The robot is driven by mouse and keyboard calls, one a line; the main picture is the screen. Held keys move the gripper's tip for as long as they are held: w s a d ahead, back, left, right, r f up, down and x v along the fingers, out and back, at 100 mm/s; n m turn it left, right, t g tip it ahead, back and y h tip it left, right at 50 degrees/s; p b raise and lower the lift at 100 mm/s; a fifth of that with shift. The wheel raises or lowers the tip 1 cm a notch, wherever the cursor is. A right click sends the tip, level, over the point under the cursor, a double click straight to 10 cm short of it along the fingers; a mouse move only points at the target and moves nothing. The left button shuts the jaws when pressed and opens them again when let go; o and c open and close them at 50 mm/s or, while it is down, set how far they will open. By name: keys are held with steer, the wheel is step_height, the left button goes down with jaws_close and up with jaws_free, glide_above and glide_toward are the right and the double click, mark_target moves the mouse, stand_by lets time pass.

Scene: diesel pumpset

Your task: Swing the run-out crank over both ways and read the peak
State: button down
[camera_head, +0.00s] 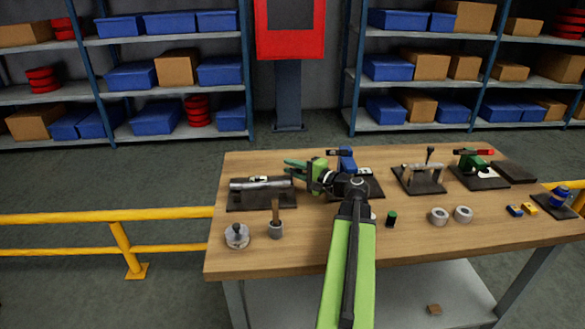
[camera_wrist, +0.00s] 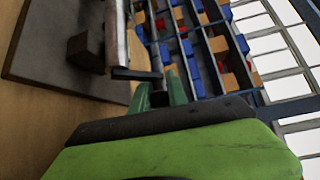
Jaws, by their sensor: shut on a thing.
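The run-out fixture is a dark plate (camera_head: 240,204) at the left of the workbench. It carries a horizontal silver shaft (camera_head: 260,184), with a small pale gauge-like part (camera_head: 258,178) behind it. Its dial cannot be read at this size. My gripper (camera_head: 290,165) is at the shaft's right end with its green fingers pointing left. In the wrist view the shaft (camera_wrist: 115,35) ends in a short black crank (camera_wrist: 137,74). My green fingers (camera_wrist: 159,94) close on the dark crank's grip, which is mostly hidden between them.
A wooden-handled tool stands in a grey cup (camera_head: 276,229) beside a round metal piece (camera_head: 236,236) in front of the fixture. A blue device (camera_head: 347,160) stands just right of my gripper. Other fixtures and two metal rings (camera_head: 451,215) lie further right. A yellow rail (camera_head: 110,217) is left.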

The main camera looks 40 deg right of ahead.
steer(key=shift+w+d+r+m+g+p, duration=0.15)
steer(key=shift+m+g+p, duration=0.2)
steer(key=shift+p, duration=0.5)
steer(key=shift+d+f+m+g+p, duration=0.1)
steer(key=shift+f+m+g+p, duration=0.15)
steer(key=shift+m+g+p, duration=0.25)
steer(key=shift+w+d+f+g+p, duration=0.1)
steer(key=shift+f+g+p, duration=0.35)
steer(key=shift+p, duration=0.1)
steer(key=shift+f+m+g+y, duration=0.4)
steer(key=shift+f+m, duration=0.05)
steer(key=shift+f, duration=0.15)
steer(key=c, duration=1.3)
jaws_free()
steer(key=shift+r, duration=0.1)
